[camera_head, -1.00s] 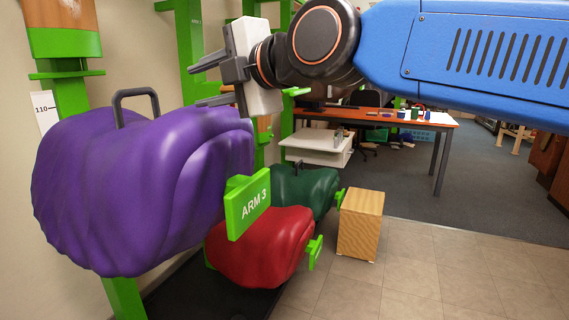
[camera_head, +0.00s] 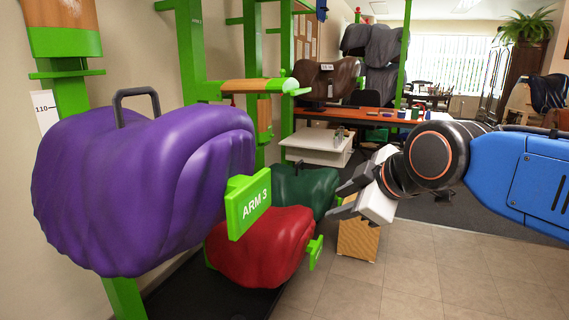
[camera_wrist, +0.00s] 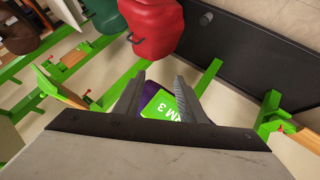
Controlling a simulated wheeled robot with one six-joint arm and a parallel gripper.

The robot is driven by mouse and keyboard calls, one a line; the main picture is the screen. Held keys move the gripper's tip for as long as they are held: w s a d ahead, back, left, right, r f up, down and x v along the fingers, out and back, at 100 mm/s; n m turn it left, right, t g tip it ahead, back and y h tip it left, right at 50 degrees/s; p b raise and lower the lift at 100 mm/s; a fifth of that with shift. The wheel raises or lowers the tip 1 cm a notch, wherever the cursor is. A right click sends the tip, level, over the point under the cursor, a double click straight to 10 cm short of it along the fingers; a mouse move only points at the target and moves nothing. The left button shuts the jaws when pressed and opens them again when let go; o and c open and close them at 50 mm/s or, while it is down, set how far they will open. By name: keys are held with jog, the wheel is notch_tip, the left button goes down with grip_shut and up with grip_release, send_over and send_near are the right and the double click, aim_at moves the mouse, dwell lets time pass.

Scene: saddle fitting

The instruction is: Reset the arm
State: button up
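My gripper (camera_head: 338,203) is at the right of the head view, with its fingers pointing left and apart. It hangs in the air in front of the wooden box and the green saddle. In the wrist view, my gripper's two fingers (camera_wrist: 165,98) are open with nothing held between them. Beyond them the green ARM 3 sign (camera_wrist: 160,104) and a bit of purple show.
A purple saddle (camera_head: 140,185) with a dark handle sits at left beside the ARM 3 sign (camera_head: 247,203). A red saddle (camera_head: 258,248) and a green saddle (camera_head: 303,187) are lower. A wooden box (camera_head: 358,242) stands on the floor. An empty rack arm (camera_head: 258,86) is behind.

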jog(key=s+d+f+m+g+h, duration=0.2)
jog(key=s+d+f+m, duration=0.5)
jog(key=f, duration=0.3)
jog(key=s+d+f+m+g+h, duration=0.2)
jog(key=s+d+f+m, duration=0.5)
jog(key=d+f, duration=0.3)
jog(key=shift+s+d+h, duration=0.15)
jog(key=shift+s+h, duration=0.15)
jog(key=shift+s, duration=0.05)
jog(key=shift+o, duration=0.3)
jog(key=shift+w, duration=0.1)
